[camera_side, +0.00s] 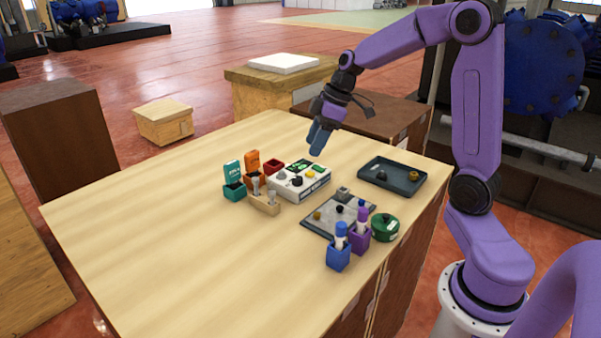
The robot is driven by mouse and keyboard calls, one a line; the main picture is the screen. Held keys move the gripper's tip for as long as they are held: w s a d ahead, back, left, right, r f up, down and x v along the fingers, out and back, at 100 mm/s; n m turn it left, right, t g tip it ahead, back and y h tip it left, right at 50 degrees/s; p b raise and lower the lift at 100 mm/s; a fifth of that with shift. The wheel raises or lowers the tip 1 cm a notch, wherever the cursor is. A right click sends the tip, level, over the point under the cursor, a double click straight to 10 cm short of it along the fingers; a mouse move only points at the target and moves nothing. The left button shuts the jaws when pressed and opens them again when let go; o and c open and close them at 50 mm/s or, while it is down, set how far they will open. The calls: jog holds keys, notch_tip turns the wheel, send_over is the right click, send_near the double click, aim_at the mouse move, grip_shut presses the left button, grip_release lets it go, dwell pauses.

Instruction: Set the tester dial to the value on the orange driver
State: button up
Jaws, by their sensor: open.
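The white tester box (318,187) sits near the middle of the table, with small dark and grey knobs and green marks on top. Which knob is its dial, and where it points, is too small to tell. An orange piece (252,160), which looks like the orange driver, stands upright in an orange holder left of the tester. It bears small dark marks that I cannot read. My gripper (318,140) is open and empty, pointing down above and behind the tester, apart from it.
A teal piece (232,170) stands in a teal holder beside the orange one. A wooden block (265,206) holds small pegs. Blue (338,258) and purple (359,240) holders, a green round container (385,229) and a dark tray (378,182) crowd the right. The table's left is clear.

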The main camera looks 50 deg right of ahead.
aim_at(298, 178)
jog(key=x, duration=1)
jog(key=shift+c, duration=0.4)
grip_shut()
